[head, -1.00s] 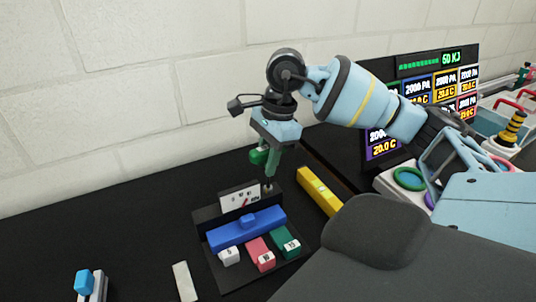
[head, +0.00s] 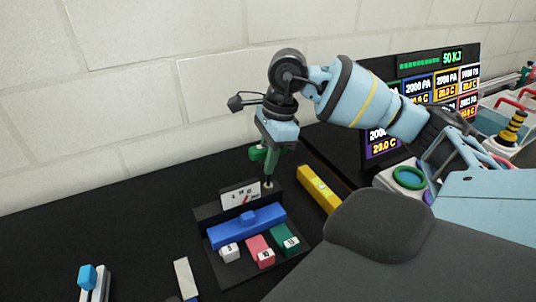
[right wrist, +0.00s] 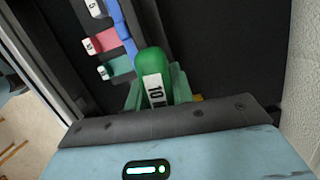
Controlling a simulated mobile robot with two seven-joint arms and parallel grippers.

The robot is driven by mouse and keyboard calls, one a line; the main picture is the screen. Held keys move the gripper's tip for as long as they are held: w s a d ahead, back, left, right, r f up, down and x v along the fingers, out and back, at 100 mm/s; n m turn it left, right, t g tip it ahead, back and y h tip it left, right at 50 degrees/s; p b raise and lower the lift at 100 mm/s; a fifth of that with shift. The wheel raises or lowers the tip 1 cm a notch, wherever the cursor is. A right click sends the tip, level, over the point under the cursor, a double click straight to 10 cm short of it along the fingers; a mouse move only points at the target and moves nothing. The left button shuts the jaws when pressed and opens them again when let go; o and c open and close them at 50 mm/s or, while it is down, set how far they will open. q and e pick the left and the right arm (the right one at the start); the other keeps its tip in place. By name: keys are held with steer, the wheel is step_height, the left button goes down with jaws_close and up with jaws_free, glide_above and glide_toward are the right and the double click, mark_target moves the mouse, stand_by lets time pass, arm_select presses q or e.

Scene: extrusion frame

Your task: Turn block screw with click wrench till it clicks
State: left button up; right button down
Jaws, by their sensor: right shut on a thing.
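My right gripper (head: 272,146) points down over the back of the black fixture (head: 225,272). It is shut on the green click wrench (head: 271,164), whose rounded end (head: 257,154) sticks out to the left. The wrench stands nearly upright, its thin shaft reaching down to a small screw spot (head: 268,185) beside the white gauge card (head: 240,195). Whether the tip is seated in the screw is too small to tell. In the right wrist view the wrench's green end (right wrist: 152,65), labelled 10, sits between the fingers. My left gripper is not in view.
The fixture holds a long blue block (head: 247,228) and small white (head: 229,253), pink (head: 262,250) and green (head: 285,239) labelled blocks. A yellow bar (head: 319,190) lies to its right. A display panel (head: 440,85) stands at the back right. The table's left side is mostly clear.

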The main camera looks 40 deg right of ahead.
mark_target(265, 145)
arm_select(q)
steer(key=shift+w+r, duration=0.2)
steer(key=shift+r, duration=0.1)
arm_select(e)
steer(key=shift+f+m, duration=0.15)
steer(key=shift+m, duration=0.55)
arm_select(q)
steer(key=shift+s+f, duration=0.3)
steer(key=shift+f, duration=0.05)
arm_select(e)
steer(key=shift+n, duration=1)
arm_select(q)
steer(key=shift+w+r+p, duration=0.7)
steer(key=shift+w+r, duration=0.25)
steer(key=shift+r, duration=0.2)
arm_select(e)
steer(key=shift+a+v, duration=0.15)
steer(key=shift+v, duration=0.65)
steer(key=shift+a+v, duration=0.15)
steer(key=shift+v, duration=0.65)
steer(key=shift+w, duration=0.15)
